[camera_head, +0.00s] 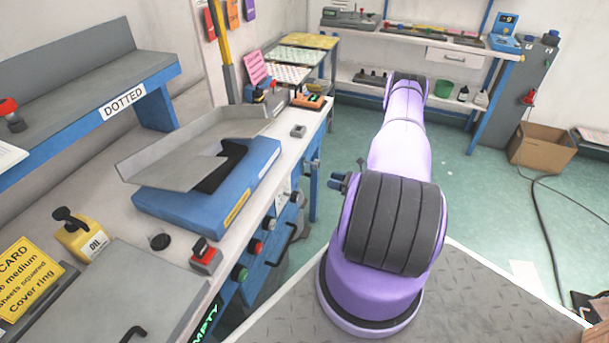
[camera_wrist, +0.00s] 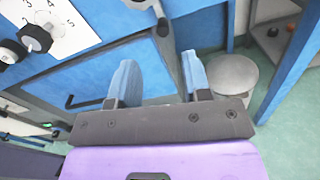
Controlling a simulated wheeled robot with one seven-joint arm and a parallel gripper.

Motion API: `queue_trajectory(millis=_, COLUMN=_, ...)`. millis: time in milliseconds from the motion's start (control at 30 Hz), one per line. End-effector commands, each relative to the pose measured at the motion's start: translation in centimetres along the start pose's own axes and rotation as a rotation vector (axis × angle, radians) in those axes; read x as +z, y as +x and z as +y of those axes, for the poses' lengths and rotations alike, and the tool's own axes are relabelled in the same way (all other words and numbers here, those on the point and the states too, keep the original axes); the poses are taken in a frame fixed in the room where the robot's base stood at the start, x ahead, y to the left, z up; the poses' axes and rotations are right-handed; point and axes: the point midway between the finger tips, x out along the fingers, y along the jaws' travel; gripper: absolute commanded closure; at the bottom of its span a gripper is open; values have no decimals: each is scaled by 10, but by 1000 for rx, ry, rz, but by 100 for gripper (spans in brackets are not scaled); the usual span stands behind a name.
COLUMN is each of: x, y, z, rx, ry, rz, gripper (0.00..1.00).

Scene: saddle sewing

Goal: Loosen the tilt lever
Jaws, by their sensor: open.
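My gripper (camera_wrist: 160,82) is open and empty in the wrist view. Its two light blue fingers stand apart in front of a blue bench panel (camera_wrist: 150,65). A short grey fitting with a dark end (camera_wrist: 162,27) lies beyond the fingers, near the top; I cannot tell whether it is the tilt lever. A bent black handle (camera_wrist: 85,103) is left of the fingers, apart from them. In the head view, a similar black handle (camera_head: 284,245) is on the bench front.
The workbench (camera_head: 235,235) carries a blue machine with a grey tray (camera_head: 190,150), a yellow oil can (camera_head: 82,236) and a red button box (camera_head: 206,257). Several knobs line its front. A round grey stool (camera_wrist: 232,74) stands right of the fingers. Green floor lies open behind my arm.

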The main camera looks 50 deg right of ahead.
Motion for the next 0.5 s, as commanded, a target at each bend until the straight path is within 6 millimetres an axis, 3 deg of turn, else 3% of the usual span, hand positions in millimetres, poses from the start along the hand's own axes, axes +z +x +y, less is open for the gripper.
queue_trajectory(millis=100, x=-9, y=-3, z=0, rx=-21, ry=12, rz=-10, gripper=56)
queue_trajectory(millis=233, x=-10, y=7, z=-1, rx=-24, ry=14, rz=-11, gripper=56)
queue_trajectory(millis=500, x=-9, y=54, z=-1, rx=-20, ry=14, rz=-10, gripper=56)
